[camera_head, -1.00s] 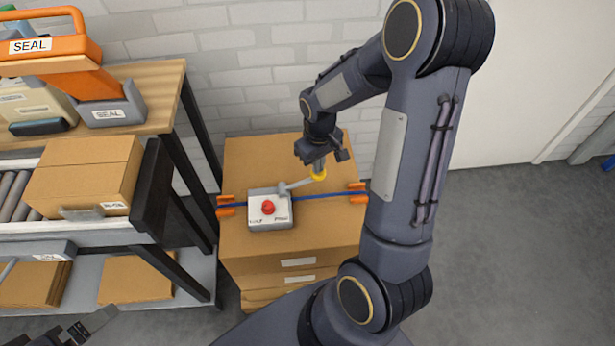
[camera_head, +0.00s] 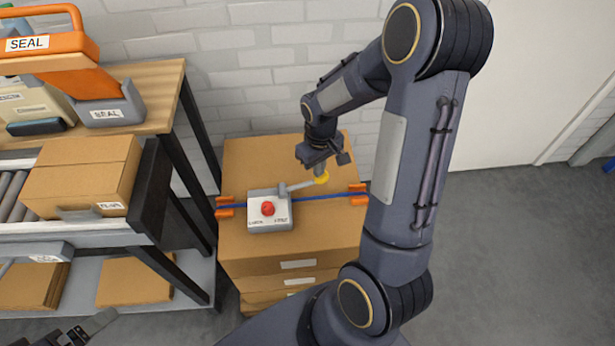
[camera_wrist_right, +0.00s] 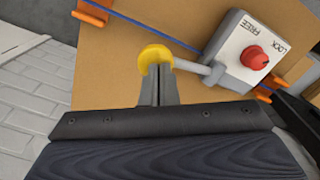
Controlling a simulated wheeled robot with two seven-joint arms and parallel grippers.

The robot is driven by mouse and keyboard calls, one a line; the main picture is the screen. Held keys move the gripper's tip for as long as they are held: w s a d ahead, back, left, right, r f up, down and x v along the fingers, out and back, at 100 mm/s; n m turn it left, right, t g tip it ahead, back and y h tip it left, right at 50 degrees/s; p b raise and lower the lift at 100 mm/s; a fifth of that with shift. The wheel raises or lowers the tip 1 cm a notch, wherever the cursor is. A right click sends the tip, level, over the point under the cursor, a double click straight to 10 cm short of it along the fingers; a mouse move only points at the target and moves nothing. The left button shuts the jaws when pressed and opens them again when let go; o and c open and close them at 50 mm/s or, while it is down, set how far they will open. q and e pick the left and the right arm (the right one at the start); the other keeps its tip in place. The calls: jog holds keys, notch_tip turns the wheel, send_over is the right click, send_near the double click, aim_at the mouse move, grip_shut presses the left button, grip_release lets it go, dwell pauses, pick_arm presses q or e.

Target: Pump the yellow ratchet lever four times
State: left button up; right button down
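The yellow ratchet lever is a grey arm (camera_head: 300,185) with a yellow knob (camera_head: 321,178). My right gripper (camera_head: 320,171) points down at the knob. In the right wrist view its fingers (camera_wrist_right: 157,72) look shut together, with their tips against the yellow knob (camera_wrist_right: 156,56); any contact is partly hidden. My left gripper (camera_head: 92,328) shows only partly at the bottom left, its opening unclear.
A blue strap (camera_head: 330,196) with orange corner guards (camera_head: 357,188) crosses the carton stack (camera_head: 250,165). To the left stands a bench (camera_head: 150,75) with an orange SEAL tool (camera_head: 75,65) and a carton on rollers.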

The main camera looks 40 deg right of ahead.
jog(key=shift+s+d+f, duration=0.1)
jog(key=shift+d+f, duration=0.05)
jog(key=shift+f, duration=0.3)
jog(key=shift+s+d+f+b, duration=0.15)
jog(key=shift+d+f+b, duration=0.1)
jog(key=shift+f+b, duration=0.25)
dwell(0.5)
jog(key=shift+s+d+f+b, duration=0.15)
jog(key=shift+d+f+b, duration=0.1)
jog(key=shift+f+b, duration=0.2)
